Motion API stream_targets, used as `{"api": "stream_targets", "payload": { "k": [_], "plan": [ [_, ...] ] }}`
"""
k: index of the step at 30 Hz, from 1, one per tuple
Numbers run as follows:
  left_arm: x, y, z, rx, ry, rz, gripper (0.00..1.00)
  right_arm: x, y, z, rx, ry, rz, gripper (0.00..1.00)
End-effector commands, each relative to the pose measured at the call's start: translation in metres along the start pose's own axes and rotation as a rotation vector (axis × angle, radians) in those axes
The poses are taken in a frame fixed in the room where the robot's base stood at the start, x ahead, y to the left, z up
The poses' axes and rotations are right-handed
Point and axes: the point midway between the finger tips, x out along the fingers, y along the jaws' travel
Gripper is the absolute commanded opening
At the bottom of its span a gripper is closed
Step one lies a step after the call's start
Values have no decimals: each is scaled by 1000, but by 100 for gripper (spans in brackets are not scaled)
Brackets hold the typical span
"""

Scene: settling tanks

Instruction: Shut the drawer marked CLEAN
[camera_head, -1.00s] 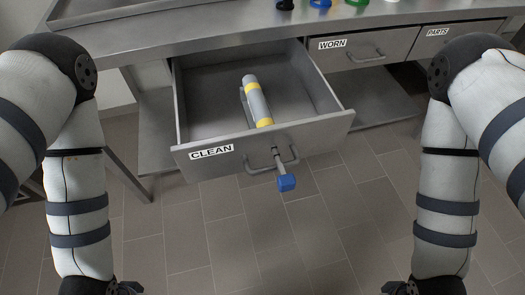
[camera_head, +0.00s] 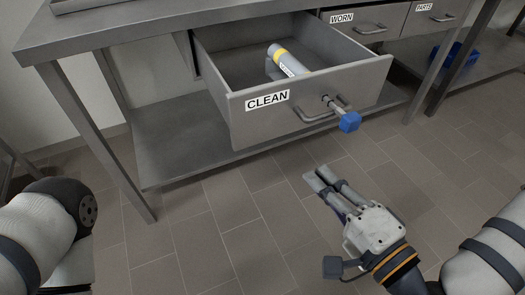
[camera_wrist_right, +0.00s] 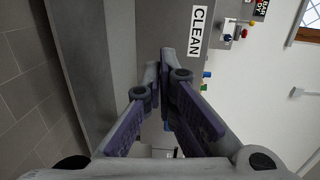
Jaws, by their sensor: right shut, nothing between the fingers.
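The drawer marked CLEAN (camera_head: 272,123) stands pulled out under the worktop in the head view. Its black-on-white label (camera_head: 267,100) is on the left of its front, and also shows in the right wrist view (camera_wrist_right: 197,32). A bar handle (camera_head: 315,117) sits right of the label. A rod with a blue block (camera_head: 350,122) at its end sticks out at the handle. My left gripper is out of view.
The closed WORN drawer (camera_head: 366,26) and PARTS drawer (camera_head: 432,19) are to the right. A lower shelf (camera_head: 190,140) and a table leg (camera_head: 105,145) stand below and left. A blue bin (camera_head: 455,62) is at the right. The floor in front is clear.

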Motion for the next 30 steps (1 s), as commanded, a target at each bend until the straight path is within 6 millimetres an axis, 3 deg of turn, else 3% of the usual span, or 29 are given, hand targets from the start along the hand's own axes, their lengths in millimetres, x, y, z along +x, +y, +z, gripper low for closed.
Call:
{"api": "stream_targets", "payload": {
  "k": [3,7,13,22,30],
  "plan": [
    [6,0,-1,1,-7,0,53,4,-14,-14,28,47,-73,0],
    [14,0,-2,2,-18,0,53,14,-16,-16,32,54,-88,0],
    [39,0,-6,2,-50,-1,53,56,-16,-18,31,50,-85,0],
    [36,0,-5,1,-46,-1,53,117,-27,-20,28,50,-84,0],
    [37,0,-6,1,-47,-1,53,142,-28,-22,29,51,-81,0]
  ]
}}
